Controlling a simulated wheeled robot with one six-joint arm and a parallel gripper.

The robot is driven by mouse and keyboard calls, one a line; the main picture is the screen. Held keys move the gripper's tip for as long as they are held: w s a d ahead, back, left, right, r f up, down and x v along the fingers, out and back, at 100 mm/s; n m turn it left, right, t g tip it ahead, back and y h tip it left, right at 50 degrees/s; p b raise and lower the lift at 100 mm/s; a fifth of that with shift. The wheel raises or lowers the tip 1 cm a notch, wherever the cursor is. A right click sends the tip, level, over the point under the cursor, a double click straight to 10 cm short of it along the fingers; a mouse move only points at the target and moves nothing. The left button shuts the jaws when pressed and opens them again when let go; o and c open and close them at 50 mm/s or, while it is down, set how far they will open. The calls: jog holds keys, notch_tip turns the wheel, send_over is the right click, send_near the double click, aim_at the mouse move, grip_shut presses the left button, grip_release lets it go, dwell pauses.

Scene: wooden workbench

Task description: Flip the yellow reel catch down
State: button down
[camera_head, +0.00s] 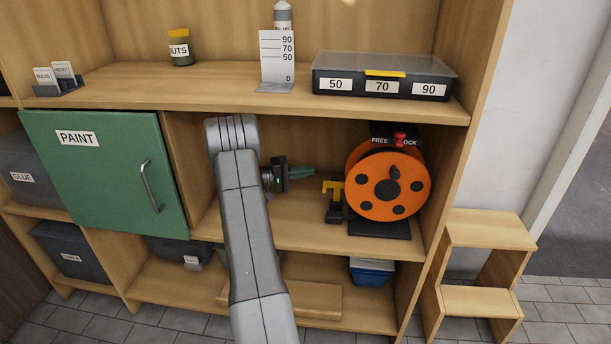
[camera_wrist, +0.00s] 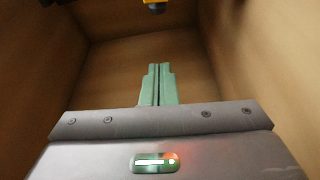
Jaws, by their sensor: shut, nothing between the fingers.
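The yellow reel catch (camera_head: 333,187) stands beside the left side of the orange reel (camera_head: 386,184) in the middle-shelf compartment. Its upper part is a yellow crosspiece, and a dark part shows below it. My gripper (camera_head: 312,171) is shut with green fingers and holds nothing. In the head view its fingertips are just left of the catch and a little above it, apart from it in the picture. In the wrist view the shut fingers (camera_wrist: 157,70) point into the bare compartment. A small yellow piece (camera_wrist: 155,5), perhaps the catch, is cut off at the top edge.
A black label block (camera_head: 396,136) reading "FREE" and "OCK" with a red knob sits above the reel. The reel stands on a black base (camera_head: 379,228). The shelf board (camera_head: 390,108) lies overhead, and a green PAINT door (camera_head: 105,175) is at left.

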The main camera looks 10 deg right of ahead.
jog(key=s+d+b, duration=0.2)
jog(key=s+d, duration=0.1)
jog(key=d, duration=0.3)
jog(key=shift+s, duration=0.25)
